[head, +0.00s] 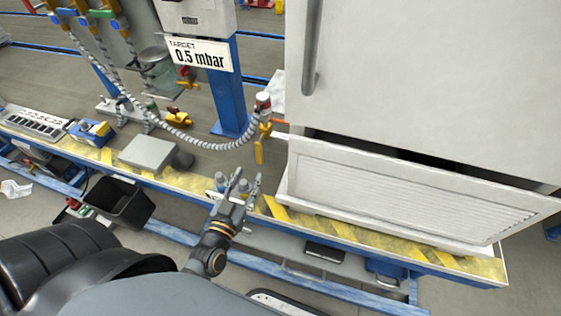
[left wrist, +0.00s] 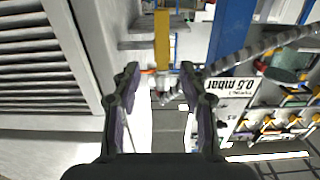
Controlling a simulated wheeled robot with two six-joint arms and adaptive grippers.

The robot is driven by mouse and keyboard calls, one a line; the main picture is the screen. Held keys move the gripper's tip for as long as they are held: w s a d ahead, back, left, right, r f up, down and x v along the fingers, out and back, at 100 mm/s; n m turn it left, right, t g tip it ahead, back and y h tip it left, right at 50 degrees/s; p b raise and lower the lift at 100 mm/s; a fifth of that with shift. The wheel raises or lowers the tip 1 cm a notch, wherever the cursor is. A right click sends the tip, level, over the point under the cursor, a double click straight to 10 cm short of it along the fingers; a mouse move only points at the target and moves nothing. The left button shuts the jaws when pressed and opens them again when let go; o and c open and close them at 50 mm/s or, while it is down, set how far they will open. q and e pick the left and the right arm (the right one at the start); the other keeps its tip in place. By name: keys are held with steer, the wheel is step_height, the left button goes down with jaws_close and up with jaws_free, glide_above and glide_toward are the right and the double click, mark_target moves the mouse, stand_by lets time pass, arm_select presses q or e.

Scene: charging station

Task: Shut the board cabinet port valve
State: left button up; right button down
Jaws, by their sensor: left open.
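The port valve (head: 265,125) sits at the left side of the white board cabinet (head: 420,80), where a grey corrugated hose (head: 205,145) meets it. Its yellow lever (head: 259,152) hangs down from the valve body. In the left wrist view, which is turned upside down, the yellow lever (left wrist: 162,38) stands beyond the fingertips, between them in the picture. My left gripper (head: 248,183) is open and empty, in front of and below the lever, apart from it. Its two fingers also show in the left wrist view (left wrist: 160,74). My right gripper is not in view.
The cabinet's lower louvred panel (head: 410,185) leans out, right of my left gripper. A blue post (head: 228,90) bears a "0.5 mbar" sign (head: 200,55). A grey box (head: 148,153) and a black bin (head: 120,203) are to the left. A yellow-striped bench edge (head: 350,232) runs below.

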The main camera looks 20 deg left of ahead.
mark_target(258, 153)
arm_select(q)
steer(key=w+p, duration=0.1)
steer(key=w, duration=0.5)
steer(key=w+a+p, duration=0.1)
steer(key=w, duration=0.2)
steer(key=shift+w+r+p, duration=0.15)
steer(key=shift+w+p, duration=0.05)
steer(key=shift+p, duration=0.15)
steer(key=shift+w, duration=0.5)
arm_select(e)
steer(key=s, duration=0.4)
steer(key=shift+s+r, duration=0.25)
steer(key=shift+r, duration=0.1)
arm_select(q)
steer(key=shift+c, duration=0.5)
jaws_close()
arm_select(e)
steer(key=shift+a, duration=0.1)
